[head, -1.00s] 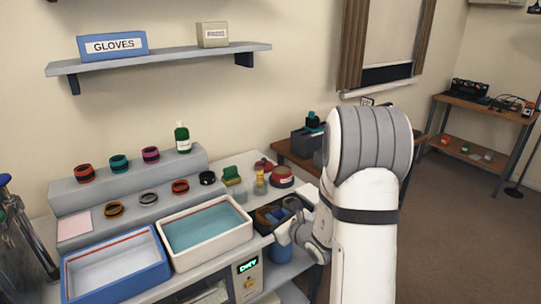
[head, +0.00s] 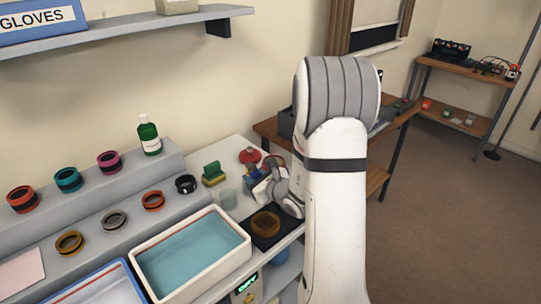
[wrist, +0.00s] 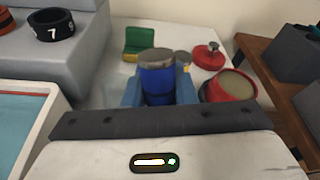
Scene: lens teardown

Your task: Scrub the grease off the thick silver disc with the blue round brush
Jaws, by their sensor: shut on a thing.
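My gripper (wrist: 158,92) is shut on the blue round brush (wrist: 158,84), a blue cylinder with a grey top, held upright between light-blue fingers. In the head view my gripper (head: 258,186) is just behind a dark square mat (head: 288,233) at the worktop's right end. A round disc (head: 266,224) coated brown lies on this mat; little silver shows on it. The brush is apart from the disc there. The brush's lower end is hidden in the wrist view, and the disc is not visible there.
A green brush (head: 213,173), a clear cup (head: 227,199) and a red lid (head: 250,155) stand nearby. A red tin (wrist: 230,88) is right of my gripper. A water basin (head: 243,247) lies left of the mat. Coloured rings sit on grey steps.

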